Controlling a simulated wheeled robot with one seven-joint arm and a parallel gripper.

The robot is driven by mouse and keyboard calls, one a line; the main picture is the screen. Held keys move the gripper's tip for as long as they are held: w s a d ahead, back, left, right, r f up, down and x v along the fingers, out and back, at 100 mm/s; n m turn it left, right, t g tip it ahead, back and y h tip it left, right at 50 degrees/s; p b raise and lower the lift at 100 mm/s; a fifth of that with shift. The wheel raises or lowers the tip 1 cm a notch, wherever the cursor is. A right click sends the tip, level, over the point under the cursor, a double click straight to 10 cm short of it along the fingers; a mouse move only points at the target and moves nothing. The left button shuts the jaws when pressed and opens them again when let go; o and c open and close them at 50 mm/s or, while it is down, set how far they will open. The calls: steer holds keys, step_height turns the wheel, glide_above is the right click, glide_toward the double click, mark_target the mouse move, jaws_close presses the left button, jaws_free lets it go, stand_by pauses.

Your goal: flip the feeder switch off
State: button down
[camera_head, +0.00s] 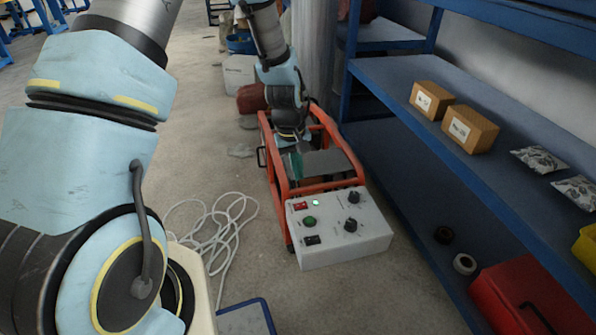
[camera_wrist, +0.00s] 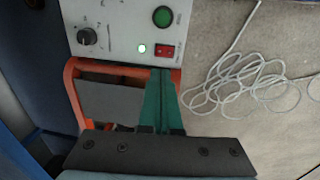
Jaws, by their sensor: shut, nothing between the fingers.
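A white control box (camera_head: 345,253) sits at the front end of an orange frame. On its panel are a red rocker switch (camera_head: 300,206), a lit green lamp (camera_head: 316,202), a green button (camera_head: 309,221), a black switch (camera_head: 312,240) and two black knobs. Labels are too small to read. The red rocker (camera_wrist: 164,50) also shows in the wrist view, beside the lit lamp (camera_wrist: 142,49). My gripper (camera_head: 297,178) has green fingers, shut and empty, over the frame behind the box. In the wrist view its fingertips (camera_wrist: 161,71) lie just below the red rocker, apparently without touching it.
The orange frame (camera_head: 348,147) surrounds a grey plate. A white cable (camera_head: 228,232) lies coiled on the floor to the left. A blue shelf (camera_head: 500,190) at right holds cardboard boxes (camera_head: 470,130), silvery packets and a red case (camera_head: 530,300).

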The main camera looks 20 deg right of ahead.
mark_target(304, 204)
steer(key=f, duration=0.3)
steer(key=d+f+b, duration=0.1)
steer(key=f, duration=0.6)
steer(key=shift+s+d+f+b, duration=0.1)
steer(key=shift+d+f+b, duration=0.1)
steer(key=shift+b, duration=0.1)
